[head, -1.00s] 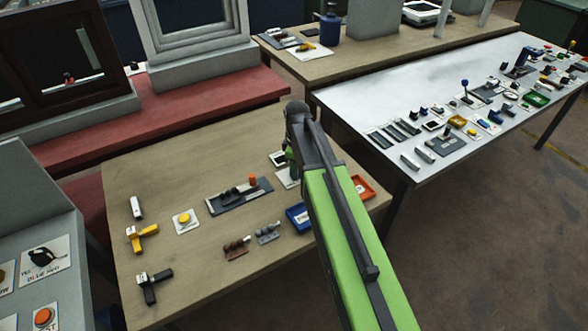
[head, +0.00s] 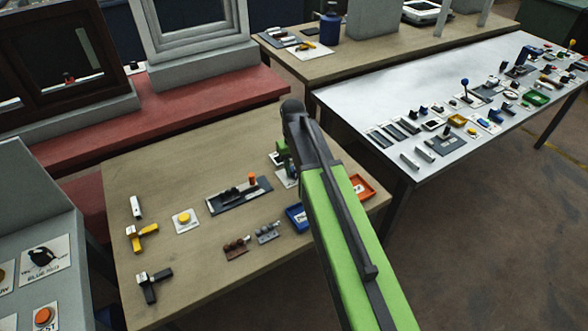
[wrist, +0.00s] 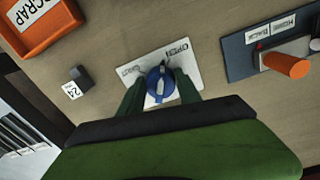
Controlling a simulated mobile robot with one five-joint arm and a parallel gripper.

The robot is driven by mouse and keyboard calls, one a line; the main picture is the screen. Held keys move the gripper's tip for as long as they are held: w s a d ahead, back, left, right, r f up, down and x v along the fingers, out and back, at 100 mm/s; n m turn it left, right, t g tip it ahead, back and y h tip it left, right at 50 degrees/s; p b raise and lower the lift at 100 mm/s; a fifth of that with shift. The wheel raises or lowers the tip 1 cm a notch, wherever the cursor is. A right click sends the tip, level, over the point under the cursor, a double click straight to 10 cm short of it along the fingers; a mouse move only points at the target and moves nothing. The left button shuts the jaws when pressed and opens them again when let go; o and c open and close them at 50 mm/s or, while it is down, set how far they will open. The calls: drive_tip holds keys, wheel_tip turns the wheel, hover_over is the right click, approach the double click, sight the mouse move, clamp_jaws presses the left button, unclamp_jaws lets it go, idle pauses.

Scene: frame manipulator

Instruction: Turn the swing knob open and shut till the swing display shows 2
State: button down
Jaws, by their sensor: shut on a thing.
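The swing knob (wrist: 160,84) is a round blue knob with a pale pointer mark, on a white plate (wrist: 185,60) in the wrist view. The plate has a word like OPEN at its upper right and a fainter word at its left. My gripper (wrist: 160,90) has its green fingers on both sides of the knob and is shut on it. In the head view my arm hides the knob and part of the plate (head: 287,179). A small dark block with a white face (wrist: 72,88) stands left of the plate; I cannot tell if it is the display.
An orange SCRAP tray (wrist: 40,25) lies at the upper left of the wrist view. A dark panel with an orange handle (wrist: 285,65) is at the right. A blue tray (head: 297,218) and a yellow button (head: 184,218) also stand on the wooden table (head: 190,275).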

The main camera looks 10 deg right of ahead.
sight(293, 170)
drive_tip(key=shift+s+m, duration=0.1)
drive_tip(key=shift+m, duration=1.5)
drive_tip(key=c, duration=0.8)
unclamp_jaws()
drive_tip(key=shift+r, duration=0.1)
drive_tip(key=shift+c, duration=0.2)
drive_tip(key=shift+r+p, duration=0.4)
wheel_tip(293, 170, up, 16)
drive_tip(key=p, duration=1.6)
drive_tip(key=shift+a+r, duration=0.25)
drive_tip(key=shift+a, duration=0.15)
